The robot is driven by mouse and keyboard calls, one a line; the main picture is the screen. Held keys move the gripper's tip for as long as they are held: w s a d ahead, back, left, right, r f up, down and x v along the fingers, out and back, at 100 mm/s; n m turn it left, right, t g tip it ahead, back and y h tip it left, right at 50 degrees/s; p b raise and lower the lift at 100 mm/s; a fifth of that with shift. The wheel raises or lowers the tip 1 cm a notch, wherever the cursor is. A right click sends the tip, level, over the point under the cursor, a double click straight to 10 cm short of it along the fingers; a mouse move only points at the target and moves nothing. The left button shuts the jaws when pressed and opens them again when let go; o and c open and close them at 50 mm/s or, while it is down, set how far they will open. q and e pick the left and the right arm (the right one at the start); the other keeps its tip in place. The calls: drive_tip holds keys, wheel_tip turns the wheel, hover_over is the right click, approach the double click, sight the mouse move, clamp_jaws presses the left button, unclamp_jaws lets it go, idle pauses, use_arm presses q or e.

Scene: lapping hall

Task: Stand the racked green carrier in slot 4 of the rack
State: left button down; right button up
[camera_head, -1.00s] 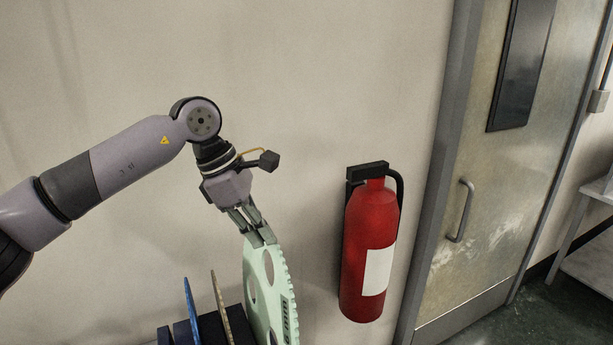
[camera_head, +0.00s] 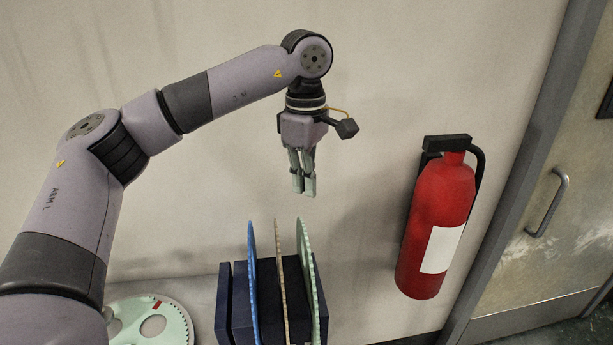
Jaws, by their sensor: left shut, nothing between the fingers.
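A green carrier (camera_head: 319,301) stands on edge at the right end of the dark blue rack (camera_head: 241,318), seen nearly edge-on. I cannot read which slot number it is in. My left gripper (camera_head: 304,192) is shut and empty, pointing down in the air above the green carrier's top edge and apart from it. To the left of the green carrier, a tan carrier (camera_head: 280,285) and a blue carrier (camera_head: 252,285) also stand upright in the rack. The lower part of the rack is cut off by the picture's bottom edge. My right gripper is out of view.
Another pale green toothed carrier (camera_head: 177,323) with a red mark lies flat at the lower left, partly behind my left arm. A red fire extinguisher (camera_head: 435,225) hangs on the wall to the right, beside a door (camera_head: 550,245). The wall is close behind the rack.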

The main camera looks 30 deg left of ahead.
use_arm(q)
drive_tip(key=shift+f, duration=0.4)
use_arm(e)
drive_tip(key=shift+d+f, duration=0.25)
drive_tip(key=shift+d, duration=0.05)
use_arm(q)
wheel_tip(320, 180, up, 15)
drive_tip(key=p, duration=0.2)
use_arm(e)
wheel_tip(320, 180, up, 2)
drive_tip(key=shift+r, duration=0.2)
use_arm(q)
drive_tip(key=shift+f, duration=0.1)
